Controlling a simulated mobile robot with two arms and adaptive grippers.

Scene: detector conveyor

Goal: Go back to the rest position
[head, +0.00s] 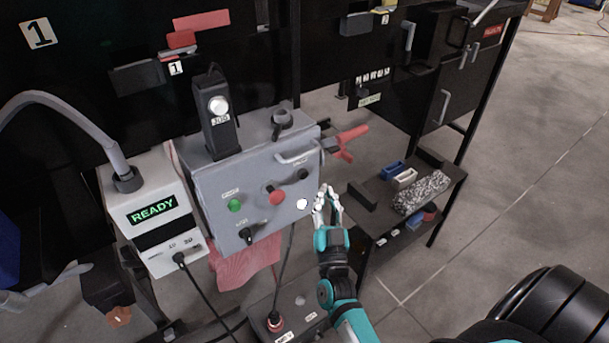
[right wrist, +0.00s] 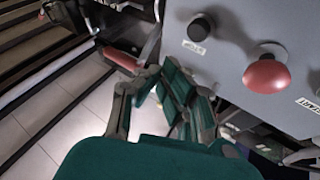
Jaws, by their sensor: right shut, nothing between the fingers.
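My right gripper (head: 326,194) is shut and empty. In the head view it is just right of the grey control box (head: 222,190), close to its lower right edge. In the right wrist view the right gripper (right wrist: 172,82) shows its fingers below the box face, with a black knob (right wrist: 200,27) and a red button (right wrist: 267,75) near it. I cannot tell whether it touches the box. My left gripper is not in view.
A white unit (head: 150,205) reading READY stands left of the box. A dark shelf (head: 372,222) with small bins and a speckled block (head: 422,191) is right of the gripper. A pedestal box (head: 290,308) with a cable stands below. Open floor (head: 500,220) lies to the right.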

